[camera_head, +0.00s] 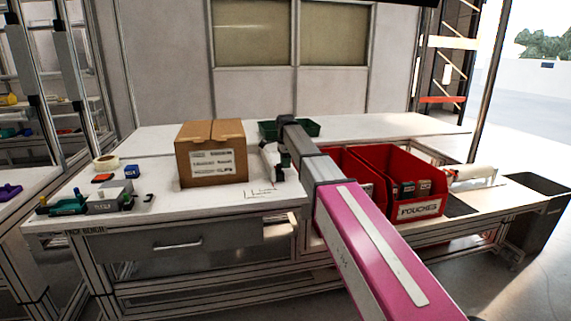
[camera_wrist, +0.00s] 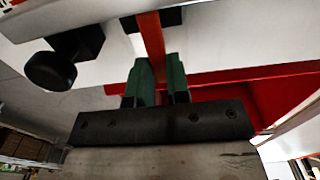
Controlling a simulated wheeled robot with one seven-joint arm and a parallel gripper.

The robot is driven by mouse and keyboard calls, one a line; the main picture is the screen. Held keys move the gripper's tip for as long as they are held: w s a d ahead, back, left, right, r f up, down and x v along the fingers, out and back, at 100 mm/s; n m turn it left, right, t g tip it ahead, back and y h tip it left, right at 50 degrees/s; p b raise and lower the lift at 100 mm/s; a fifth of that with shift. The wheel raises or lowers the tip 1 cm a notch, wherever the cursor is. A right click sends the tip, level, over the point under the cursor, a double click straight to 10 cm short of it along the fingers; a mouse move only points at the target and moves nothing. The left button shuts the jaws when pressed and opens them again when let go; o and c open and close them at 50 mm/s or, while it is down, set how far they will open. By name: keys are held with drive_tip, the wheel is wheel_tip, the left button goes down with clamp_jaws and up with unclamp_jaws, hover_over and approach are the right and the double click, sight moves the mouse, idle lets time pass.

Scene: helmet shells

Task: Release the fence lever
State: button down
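An orange-red bar, seemingly the fence lever (camera_wrist: 151,38), runs down from the top of the wrist view to my gripper (camera_wrist: 160,72). The green fingers stand close together on either side of the bar, and it fills the narrow gap between them, so they look shut on it. The bar's lower end is hidden between the fingers. A black round knob (camera_wrist: 52,70) on a dark block sits to the left on a pale rail. In the head view my arm hides most of the lever area.
A cardboard box (camera_head: 212,155) stands on the white bench left of my arm. Red bins (camera_head: 420,209), one labelled POUCHES, stand right of it. A green tray (camera_head: 309,129) is behind. Small tools and a tape roll (camera_head: 106,162) lie at the bench's left end.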

idle(0.3)
drive_tip(key=h, duration=0.1)
drive_tip(key=a+r+t+h, duration=0.1)
drive_tip(key=h, duration=0.1)
drive_tip(key=shift+s+r+h, duration=0.15)
drive_tip(key=shift+r+h, duration=0.05)
drive_tip(key=shift+h, duration=0.1)
drive_tip(key=shift+s+a+r+t+h, duration=0.1)
drive_tip(key=shift+a+r+t+h, duration=0.15)
drive_tip(key=shift+h, duration=0.6)
drive_tip(key=shift+a+r+t+h, duration=0.2)
drive_tip(key=shift+t+h, duration=0.05)
drive_tip(key=shift+h, duration=0.6)
drive_tip(key=c, duration=1.1)
unclamp_jaws()
drive_tip(key=shift+d, duration=0.1)
